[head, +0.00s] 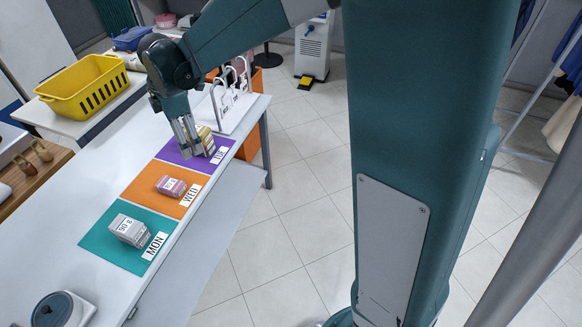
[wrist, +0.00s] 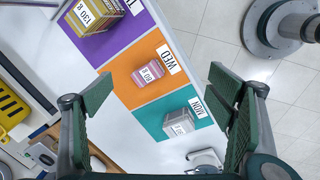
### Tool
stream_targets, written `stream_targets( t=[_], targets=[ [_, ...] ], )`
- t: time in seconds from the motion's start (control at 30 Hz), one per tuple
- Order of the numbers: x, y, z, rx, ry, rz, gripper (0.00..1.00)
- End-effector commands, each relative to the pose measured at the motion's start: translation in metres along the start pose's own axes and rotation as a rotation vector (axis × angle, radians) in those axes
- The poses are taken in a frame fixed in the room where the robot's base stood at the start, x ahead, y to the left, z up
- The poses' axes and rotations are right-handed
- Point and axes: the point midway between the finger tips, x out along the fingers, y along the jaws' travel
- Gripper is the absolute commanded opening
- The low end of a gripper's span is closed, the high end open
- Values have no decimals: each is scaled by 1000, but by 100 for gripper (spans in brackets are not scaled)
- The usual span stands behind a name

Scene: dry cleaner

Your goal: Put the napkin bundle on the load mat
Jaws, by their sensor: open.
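Three strapped bundles lie on three coloured mats, and I cannot tell which is the napkin bundle. An olive-yellow bundle (head: 207,141) is on the purple mat marked TUE (head: 221,143). A pink bundle (head: 171,186) is on the orange mat marked WED (head: 145,189). A grey bundle (head: 128,229) is on the teal mat marked MON (head: 112,256). No mat carries a readable "load" label. My gripper (head: 191,153) is open and empty above the table, close to the olive-yellow bundle in the head view. In the wrist view the olive-yellow bundle (wrist: 97,15) is at the upper left, beyond the spread fingers.
A white rack with upright hoops (head: 235,92) stands at the table's far end. A yellow basket (head: 85,86) sits on a side table to the left. A white and dark round device (head: 55,309) is at the near end. The left of the table is bare.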

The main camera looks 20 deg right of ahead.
Motion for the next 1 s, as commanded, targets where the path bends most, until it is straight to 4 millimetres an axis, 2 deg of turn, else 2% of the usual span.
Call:
stream_targets(
  t=[0.2,0.5,1.0],
  targets=[
    [-33,-29,26,171,3,46,81],
    [-70,-71,57,409,16,109,81],
    [-114,-149,100,801,61,212,81]
  ],
)
